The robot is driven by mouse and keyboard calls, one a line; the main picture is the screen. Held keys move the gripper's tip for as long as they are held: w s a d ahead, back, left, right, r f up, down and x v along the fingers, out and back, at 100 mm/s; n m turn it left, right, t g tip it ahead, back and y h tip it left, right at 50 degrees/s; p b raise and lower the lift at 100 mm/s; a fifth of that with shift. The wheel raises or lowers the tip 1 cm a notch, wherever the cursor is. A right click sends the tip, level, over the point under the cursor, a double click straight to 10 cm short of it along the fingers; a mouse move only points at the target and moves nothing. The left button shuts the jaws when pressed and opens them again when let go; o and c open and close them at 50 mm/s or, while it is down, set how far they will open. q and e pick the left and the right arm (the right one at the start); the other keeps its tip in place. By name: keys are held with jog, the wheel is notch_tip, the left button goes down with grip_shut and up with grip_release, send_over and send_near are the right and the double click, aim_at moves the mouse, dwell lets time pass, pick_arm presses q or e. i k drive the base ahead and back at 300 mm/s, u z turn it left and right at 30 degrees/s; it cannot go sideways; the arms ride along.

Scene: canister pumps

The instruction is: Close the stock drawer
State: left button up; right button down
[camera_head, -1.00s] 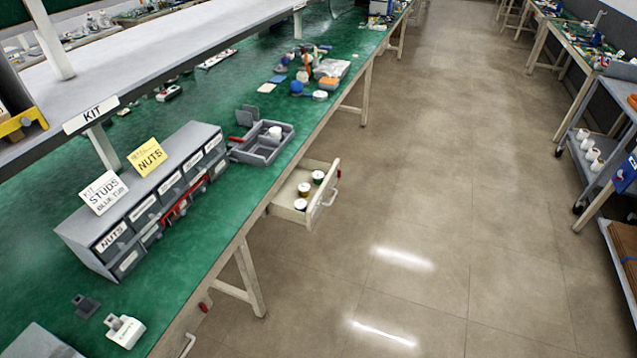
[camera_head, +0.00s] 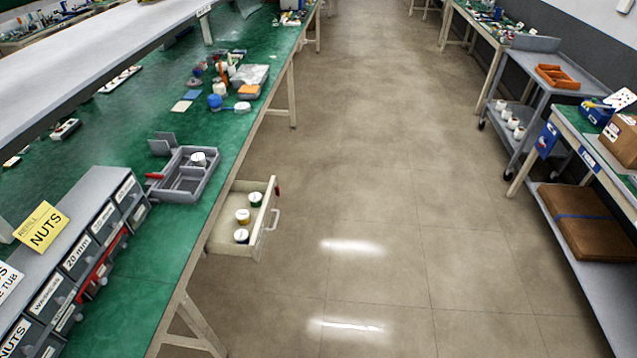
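The stock drawer (camera_head: 259,240) is a cream drawer standing open under the green-topped workbench (camera_head: 148,262). It sticks out to the right over the aisle. Several small canisters with white lids (camera_head: 242,216) stand inside it in a row. Its front panel carries a pale bar handle (camera_head: 273,219), and a small red piece shows at the panel's far end. Neither of my grippers shows in the head view.
A grey divided tray (camera_head: 184,176) and a labelled drawer cabinet (camera_head: 85,262) stand on the bench. The aisle floor (camera_head: 385,200) is clear. A grey cart (camera_head: 515,110) and another bench with cardboard boxes (camera_head: 622,142) line the right side.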

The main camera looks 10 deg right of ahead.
aim_at(221, 240)
jog(key=z, duration=0.05)
jog(key=i, duration=1.1)
jog(key=u, duration=0.65)
